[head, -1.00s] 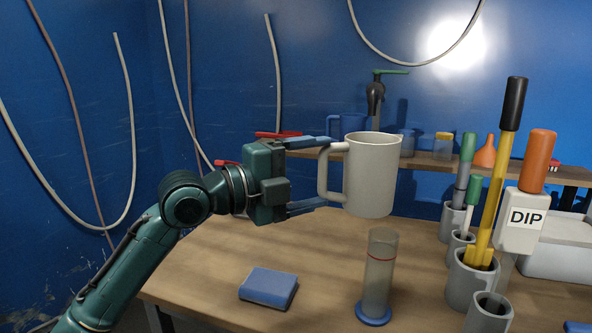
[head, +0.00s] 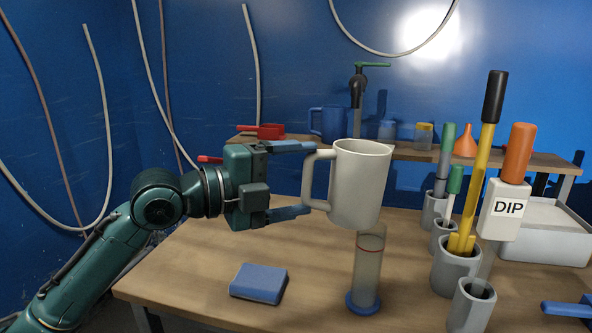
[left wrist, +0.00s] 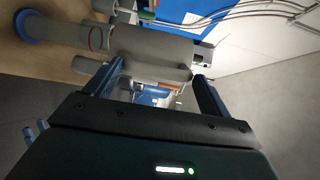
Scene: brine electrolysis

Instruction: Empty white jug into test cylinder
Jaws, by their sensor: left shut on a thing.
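The white jug (head: 362,185) is held in the air, close to upright, in front of the blue wall. My left gripper (head: 310,179) is shut on its handle, which faces left. The test cylinder (head: 367,268), clear with a red ring and blue foot, stands upright on the table. In the head view the jug's base overlaps the cylinder's top; I cannot tell whether they touch. The left wrist view shows the jug (left wrist: 150,45) between the fingers and the cylinder (left wrist: 65,33) beyond. The jug's inside is hidden. Blue finger-like parts at the right edge seem my right gripper (head: 568,309).
A blue block (head: 258,283) lies left of the cylinder. Grey holders (head: 455,270) with tall tools and a DIP-labelled thing (head: 503,208) crowd the right. A back shelf (head: 410,150) carries a blue jug (head: 327,124), a tap and small jars.

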